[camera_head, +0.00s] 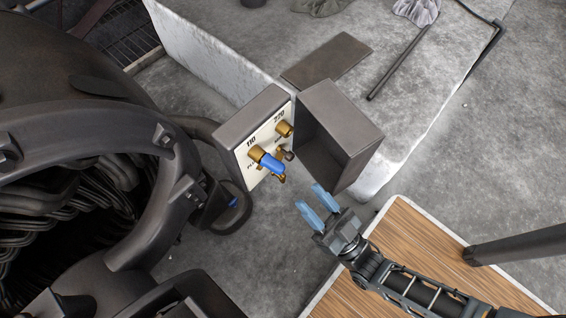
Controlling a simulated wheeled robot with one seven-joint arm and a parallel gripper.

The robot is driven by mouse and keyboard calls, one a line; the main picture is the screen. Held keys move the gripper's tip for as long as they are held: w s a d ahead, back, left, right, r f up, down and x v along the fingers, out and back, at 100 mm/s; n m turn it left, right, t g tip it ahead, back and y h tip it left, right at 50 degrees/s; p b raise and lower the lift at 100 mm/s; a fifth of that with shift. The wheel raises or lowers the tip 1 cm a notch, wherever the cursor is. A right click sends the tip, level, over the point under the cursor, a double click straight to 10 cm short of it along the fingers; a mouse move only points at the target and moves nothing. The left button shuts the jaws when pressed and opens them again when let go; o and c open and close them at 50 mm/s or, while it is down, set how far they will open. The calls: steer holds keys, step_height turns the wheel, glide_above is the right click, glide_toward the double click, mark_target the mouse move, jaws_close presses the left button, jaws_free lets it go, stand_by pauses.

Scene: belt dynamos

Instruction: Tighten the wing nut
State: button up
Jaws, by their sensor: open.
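A grey terminal box (228,133) on the dark machine has a cream panel (240,164) marked 110 and 220. A brass post (284,129) stands near the 220 mark and another (256,153) near the 110 mark. A bright blue piece (270,164) is at the lower post, with small brass parts (281,178) just beyond it. The wing nut seems to be among these parts, but I cannot tell its exact shape. My gripper (317,206) is open and empty, below and right of the blue piece and apart from it. Its pale blue fingers point toward the panel.
The box's open cover (350,125) stands just right of the panel, above my gripper. A flat dark plate (327,61) and a rod (397,62) lie on the concrete block (430,85). A wooden board (415,235) and a dark post (515,245) are at lower right.

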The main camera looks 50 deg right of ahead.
mark_target(285, 180)
steer(key=w+f+t+h+b, duration=0.1)
steer(key=w+f+t+b, duration=0.3)
steer(key=f, duration=0.4)
steer(key=shift+m+g, duration=0.3)
steer(key=shift+m, duration=0.1)
steer(key=shift+d+x, duration=0.15)
steer(key=shift+x, duration=1.8)
steer(key=shift+d+x, duration=0.1)
steer(key=shift+x, duration=1.85)
steer(key=shift+w+f, duration=0.15)
jaws_close()
